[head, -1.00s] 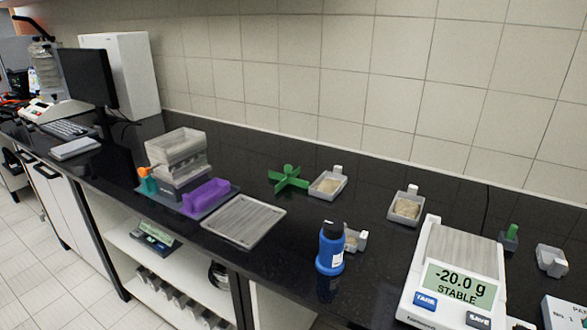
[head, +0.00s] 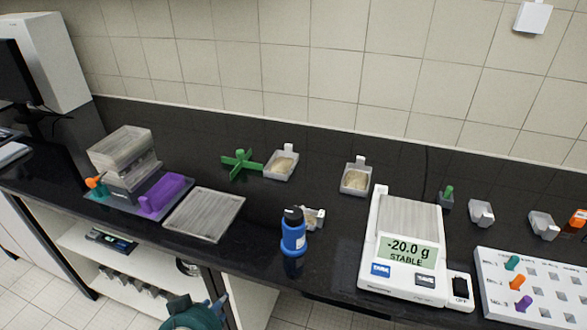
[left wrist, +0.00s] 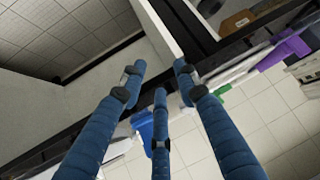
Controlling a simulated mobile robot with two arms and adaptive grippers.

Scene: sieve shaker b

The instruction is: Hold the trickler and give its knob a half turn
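No part is clearly marked as the trickler. A blue bottle-like body with a black top (head: 293,232) stands upright near the counter's front edge, left of the scale. A small dark block with a green knob (head: 446,197) stands behind the scale at right. An orange-topped piece (head: 577,220) is cut off at the right edge. My left gripper (head: 197,304) is at the bottom of the head view, before the counter, apart from these items. In the left wrist view its blue fingers (left wrist: 160,82) are spread and empty. My right gripper is not in view.
The scale (head: 405,260) reads -20.0 g, STABLE. A rack with coloured pegs (head: 531,294) stands right of it. A flat tray (head: 204,214), sieve stack (head: 125,160), purple piece (head: 165,193) and green cross (head: 241,164) stand left. Small scoops of powder (head: 355,179) sit behind. Dark counter shows between them.

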